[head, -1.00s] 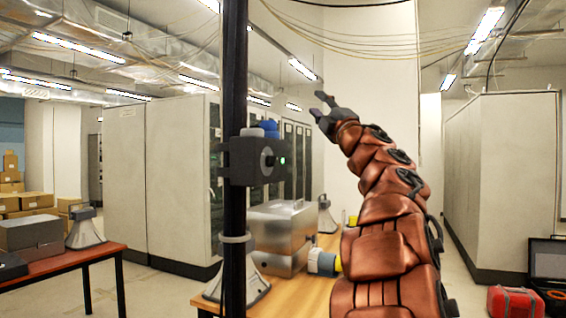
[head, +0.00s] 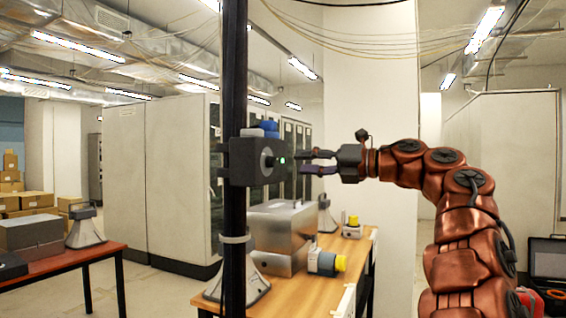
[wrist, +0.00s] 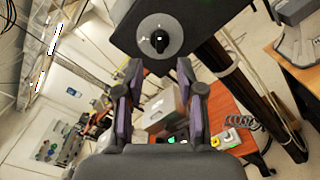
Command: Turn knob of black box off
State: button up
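The black box (head: 247,162) is fixed to a dark vertical pole and has a blue part on top. In the wrist view the knob (wrist: 160,37) is a grey disc with a dark raised grip, on the black box (wrist: 200,14). My gripper (head: 311,162) is level with the knob, to its right and pointing at it, with a gap between. In the wrist view my gripper (wrist: 158,72) has its two fingers apart, empty, below the knob.
The pole (head: 234,100) stands left of my gripper. Another table (head: 70,265) is at the left.

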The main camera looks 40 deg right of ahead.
aim_at(276, 162)
jog(key=p+x, duration=0.1)
jog(key=x, duration=0.5)
jog(key=shift+w+a, duration=0.15)
jog(key=shift+w, duration=0.05)
grip_shut()
